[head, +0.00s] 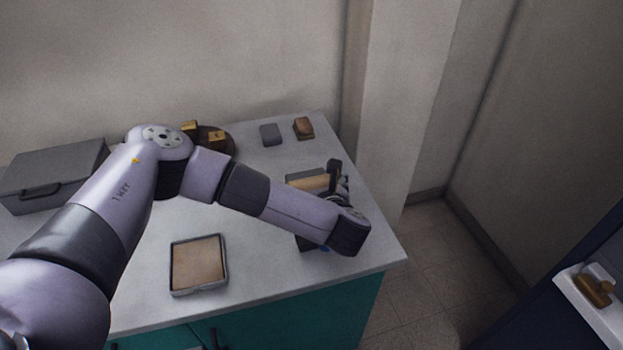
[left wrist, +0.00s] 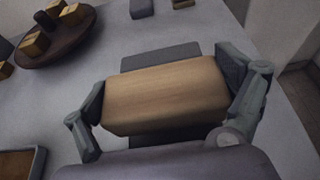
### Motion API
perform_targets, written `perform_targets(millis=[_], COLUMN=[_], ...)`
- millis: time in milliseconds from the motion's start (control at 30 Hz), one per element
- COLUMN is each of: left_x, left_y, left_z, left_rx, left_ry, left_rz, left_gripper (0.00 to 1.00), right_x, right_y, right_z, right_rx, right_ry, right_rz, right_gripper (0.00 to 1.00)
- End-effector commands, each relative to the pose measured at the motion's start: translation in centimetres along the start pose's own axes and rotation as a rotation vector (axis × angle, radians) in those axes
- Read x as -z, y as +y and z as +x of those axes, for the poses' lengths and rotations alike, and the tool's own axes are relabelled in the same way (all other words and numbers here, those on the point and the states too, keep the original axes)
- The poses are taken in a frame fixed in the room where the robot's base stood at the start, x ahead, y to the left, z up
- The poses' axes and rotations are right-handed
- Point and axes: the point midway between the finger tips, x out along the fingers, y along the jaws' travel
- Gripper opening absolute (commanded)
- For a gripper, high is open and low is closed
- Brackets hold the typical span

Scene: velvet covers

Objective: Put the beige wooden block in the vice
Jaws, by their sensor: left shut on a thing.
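The beige wooden block (left wrist: 165,95) lies across the middle of the left wrist view. It also shows in the head view (head: 312,183), partly hidden by my left arm. My left gripper (head: 333,188) is shut on it, with one finger at each end of the block. The dark grey vice (left wrist: 160,57) shows as a flat piece behind the block and a darker part below it. In the head view the vice (head: 304,174) is mostly covered by my arm. I cannot tell whether the block rests in the vice or hangs just above it.
A shallow tray (head: 198,265) with a tan inside lies near the table's front. A round brown board (head: 226,137) with yellowish blocks, a grey block (head: 270,134) and a brown block (head: 304,128) stand at the back. A grey box (head: 52,176) is at the left.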

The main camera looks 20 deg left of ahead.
Motion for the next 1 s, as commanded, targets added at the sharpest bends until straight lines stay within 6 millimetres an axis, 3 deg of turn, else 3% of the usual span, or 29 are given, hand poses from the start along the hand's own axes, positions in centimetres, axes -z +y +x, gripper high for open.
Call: perform_targets(millis=[267, 300, 400, 767, 1000], left_x=[0.1, 0.1, 0.1, 0.1, 0.2], left_y=[0.0, 0.0, 0.0, 0.0, -0.1], left_z=[0.0, 0.0, 0.0, -0.1, -3.2], left_rx=[0.000, 0.000, 0.000, 0.001, 0.005], left_ry=[-0.001, -0.001, -0.001, 0.001, 0.003], left_rz=[-0.001, 0.000, 0.000, 0.000, 0.001], left_gripper=[0.60, 0.93, 0.99, 1.00, 1.00], right_x=[0.0, 0.0, 0.0, -0.1, 0.0], right_y=[0.0, 0.0, 0.0, 0.1, 0.0], right_z=[0.0, 0.0, 0.0, 0.0, 0.0], right_rx=[0.000, 0.000, 0.000, 0.000, 0.000], right_ry=[0.000, 0.000, 0.000, 0.000, 0.000], right_rz=[0.000, 0.000, 0.000, -0.001, -0.001], right_gripper=[0.59, 0.59, 0.59, 0.59, 0.59])
